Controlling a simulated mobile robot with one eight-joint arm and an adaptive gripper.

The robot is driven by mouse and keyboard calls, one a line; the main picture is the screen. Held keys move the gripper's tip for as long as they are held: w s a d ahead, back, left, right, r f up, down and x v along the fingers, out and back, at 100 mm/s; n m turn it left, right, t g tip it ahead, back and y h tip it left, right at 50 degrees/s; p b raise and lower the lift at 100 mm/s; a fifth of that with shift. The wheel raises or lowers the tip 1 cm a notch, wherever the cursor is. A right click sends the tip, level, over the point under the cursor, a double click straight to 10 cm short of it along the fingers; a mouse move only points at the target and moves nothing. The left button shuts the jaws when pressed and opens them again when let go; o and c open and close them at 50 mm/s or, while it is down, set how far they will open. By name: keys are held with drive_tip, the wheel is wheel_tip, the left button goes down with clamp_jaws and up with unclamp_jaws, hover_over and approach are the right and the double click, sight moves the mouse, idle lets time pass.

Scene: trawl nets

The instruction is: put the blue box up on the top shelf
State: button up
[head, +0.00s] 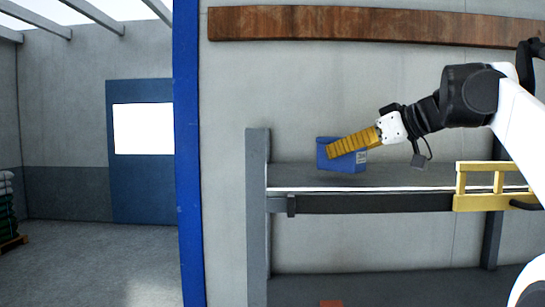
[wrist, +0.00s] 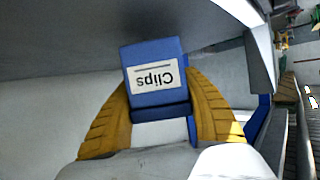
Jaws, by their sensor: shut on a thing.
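The blue box (head: 349,163) is at the top shelf, near its left end. A white label reading "Clips" shows upside down on the box in the wrist view (wrist: 153,98). My gripper (head: 335,148) has yellow ribbed fingers and is shut on the box, one finger on each side in the wrist view (wrist: 160,105). The top shelf (head: 420,175) is a grey board with a pale front edge. The box appears over the shelf surface; I cannot tell whether its base touches it.
A grey upright (head: 257,215) stands left of the box. A yellow rail frame (head: 490,186) sits at the shelf front on the right. A rusty beam (head: 380,25) runs along the wall above. The shelf between box and rail looks clear.

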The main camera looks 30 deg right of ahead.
drive_tip(key=shift+f, duration=1.05)
drive_tip(key=shift+f, duration=0.15)
drive_tip(key=o, duration=1.3)
drive_tip(key=shift+o, duration=0.2)
drive_tip(key=b+v, duration=0.1)
drive_tip(key=v, duration=0.9)
drive_tip(key=shift+s+d+r+b, duration=0.2)
drive_tip(key=shift+s+b, duration=0.05)
drive_tip(key=shift+b, duration=0.15)
drive_tip(key=shift+s+r, duration=0.35)
drive_tip(key=shift+s, duration=0.3)
drive_tip(key=shift+d, duration=0.1)
